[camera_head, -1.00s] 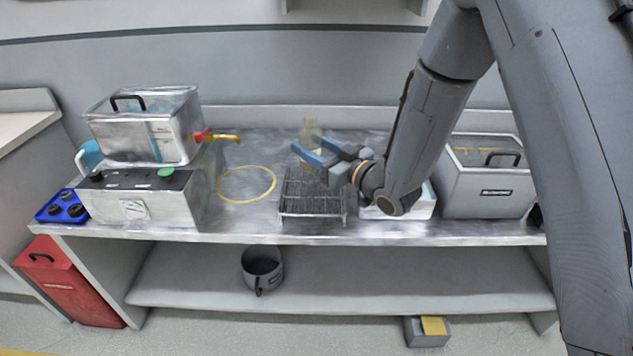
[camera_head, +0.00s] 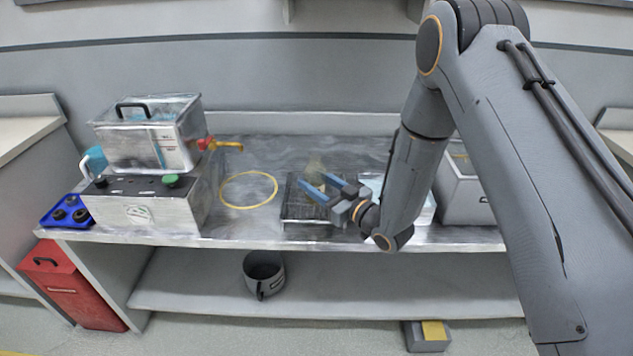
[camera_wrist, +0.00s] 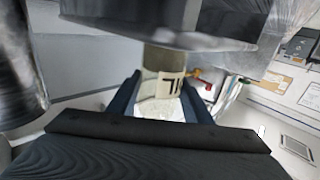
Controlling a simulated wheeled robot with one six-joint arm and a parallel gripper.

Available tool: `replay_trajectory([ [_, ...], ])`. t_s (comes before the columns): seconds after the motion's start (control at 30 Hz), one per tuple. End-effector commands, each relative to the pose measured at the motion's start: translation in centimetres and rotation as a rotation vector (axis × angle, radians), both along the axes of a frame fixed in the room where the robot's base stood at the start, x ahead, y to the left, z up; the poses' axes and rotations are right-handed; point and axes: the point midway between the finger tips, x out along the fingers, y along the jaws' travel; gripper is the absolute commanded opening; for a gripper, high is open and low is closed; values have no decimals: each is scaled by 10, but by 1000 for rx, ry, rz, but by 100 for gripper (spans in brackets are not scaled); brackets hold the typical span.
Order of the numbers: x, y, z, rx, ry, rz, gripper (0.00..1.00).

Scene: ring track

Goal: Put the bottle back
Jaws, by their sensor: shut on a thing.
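The bottle (camera_head: 315,166) is pale, yellowish and see-through, and shows small and faint in the head view. My gripper (camera_head: 313,180) is shut on it, with its blue fingers pointing left and back over the dark wire rack (camera_head: 296,213). In the wrist view the bottle (camera_wrist: 164,62) sits between my two fingers (camera_wrist: 163,92), and a pale label with dark marks faces the camera. The fingers hide part of its lower end in the head view. I cannot tell whether its base touches anything.
A yellow ring (camera_head: 248,205) marks the metal bench left of the rack. Further left, a metal tank with a red and yellow tap (camera_head: 222,145) stands on a control box (camera_head: 145,215). A grey bin (camera_head: 458,185) is at right, partly behind my arm.

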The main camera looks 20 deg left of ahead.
Motion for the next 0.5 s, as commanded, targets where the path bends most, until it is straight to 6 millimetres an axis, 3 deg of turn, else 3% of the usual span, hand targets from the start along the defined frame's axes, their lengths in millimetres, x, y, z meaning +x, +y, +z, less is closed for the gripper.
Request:
replay_trajectory([
  [0.2,0,0,-3,0,0,0,16],
  [0.23,0,0,-4,-1,1,0,47],
  [0.3,0,0,-3,0,0,0,59],
  [0.33,0,0,-3,0,0,0,64],
  [0.5,0,0,-3,0,0,0,64],
])
